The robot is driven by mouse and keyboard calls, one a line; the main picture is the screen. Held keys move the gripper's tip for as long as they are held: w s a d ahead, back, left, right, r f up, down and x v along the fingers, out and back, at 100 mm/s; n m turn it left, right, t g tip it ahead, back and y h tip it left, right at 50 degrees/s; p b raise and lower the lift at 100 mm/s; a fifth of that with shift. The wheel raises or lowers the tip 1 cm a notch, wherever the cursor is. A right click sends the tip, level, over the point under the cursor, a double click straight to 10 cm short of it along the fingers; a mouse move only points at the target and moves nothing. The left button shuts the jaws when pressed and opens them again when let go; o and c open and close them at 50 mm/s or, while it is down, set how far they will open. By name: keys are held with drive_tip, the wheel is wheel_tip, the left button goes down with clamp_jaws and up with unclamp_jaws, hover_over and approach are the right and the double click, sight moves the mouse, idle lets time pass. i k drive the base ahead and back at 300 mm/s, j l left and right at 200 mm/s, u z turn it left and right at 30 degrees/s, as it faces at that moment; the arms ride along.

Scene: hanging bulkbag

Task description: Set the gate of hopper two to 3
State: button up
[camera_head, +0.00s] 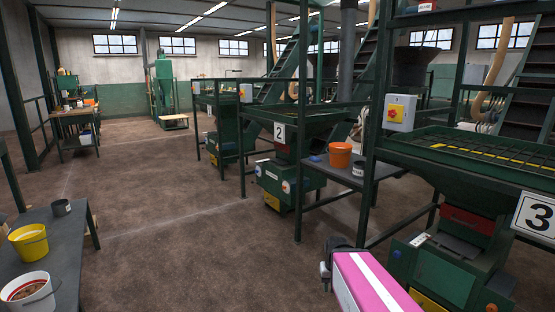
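Hopper two is the green machine (292,183) in the middle of the view, under a dark green frame. A white sign with a black 2 (279,132) hangs on it. A pink arm part with a white stripe (372,284), which looks like mine, rises at the bottom edge, well apart from hopper two. My gripper's fingers do not show.
Hopper three, with its 3 sign (536,216), stands close at the right. A dark table with an orange bucket (340,155) stands between the hoppers. A table with a yellow bucket (29,242) is at the left. The brown floor (190,235) between is clear.

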sight(279, 161)
drive_tip(key=i+j+z, duration=0.3)
drive_tip(key=i+j, duration=0.75)
drive_tip(key=i, duration=0.2)
drive_tip(key=i+j+z, duration=0.25)
drive_tip(key=i+j, duration=0.9)
drive_tip(key=j, duration=0.25)
drive_tip(key=i, duration=0.45)
